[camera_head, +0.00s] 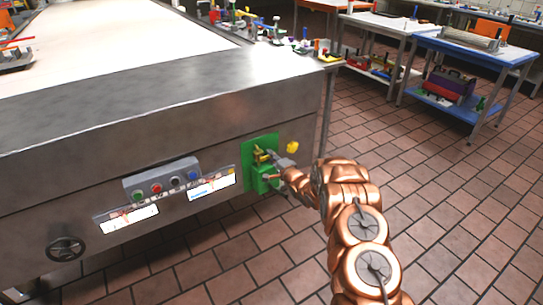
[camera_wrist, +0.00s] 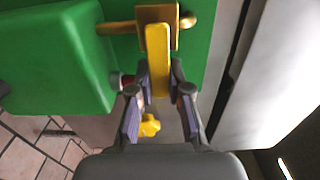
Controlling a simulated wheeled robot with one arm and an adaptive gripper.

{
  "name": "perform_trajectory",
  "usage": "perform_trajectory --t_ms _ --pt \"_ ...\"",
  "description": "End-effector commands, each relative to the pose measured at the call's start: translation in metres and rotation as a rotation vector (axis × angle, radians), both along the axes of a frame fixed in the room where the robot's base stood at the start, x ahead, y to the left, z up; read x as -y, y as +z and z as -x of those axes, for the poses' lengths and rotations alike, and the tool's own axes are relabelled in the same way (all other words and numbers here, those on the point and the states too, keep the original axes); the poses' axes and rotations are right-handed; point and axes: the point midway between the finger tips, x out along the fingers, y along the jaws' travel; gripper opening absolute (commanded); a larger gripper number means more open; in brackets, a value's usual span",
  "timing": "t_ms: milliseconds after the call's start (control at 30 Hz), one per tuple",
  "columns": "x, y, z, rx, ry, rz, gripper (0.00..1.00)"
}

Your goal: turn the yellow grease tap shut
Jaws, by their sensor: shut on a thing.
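The yellow grease tap (camera_wrist: 158,60) shows in the wrist view as a flat yellow lever on a brass body (camera_wrist: 142,17). Its lower end lies between the fingers of my gripper (camera_wrist: 160,82), which is shut on it. In the head view my gripper (camera_head: 282,164) reaches the green panel (camera_head: 249,178) on the machine's front from the right. The brass and yellow tap parts (camera_head: 261,154) show there small, partly hidden by my gripper.
A green box (camera_wrist: 55,60) sits left of the tap, close to my fingers. A separate yellow knob (camera_head: 292,146) is on the machine right of the panel. A button box (camera_head: 162,180) and black handwheel (camera_head: 66,248) are further left. Tiled floor lies open at the right.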

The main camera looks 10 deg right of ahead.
Motion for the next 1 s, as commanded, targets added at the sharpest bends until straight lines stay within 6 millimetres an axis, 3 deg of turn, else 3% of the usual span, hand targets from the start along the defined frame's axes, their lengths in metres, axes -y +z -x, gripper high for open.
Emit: perform_trajectory --t_ms 333,367,600,1000 --pt "0.0020 0.0001 -0.0002 -0.001 -0.004 -0.003 0.00" --pt "0.0020 0.0001 -0.0002 -0.001 -0.004 -0.003 0.20" --pt "0.0004 -0.0001 -0.0001 -0.001 -0.001 -0.002 0.44" --pt "0.0017 0.0000 0.0035 0.000 -0.001 -0.001 0.44"
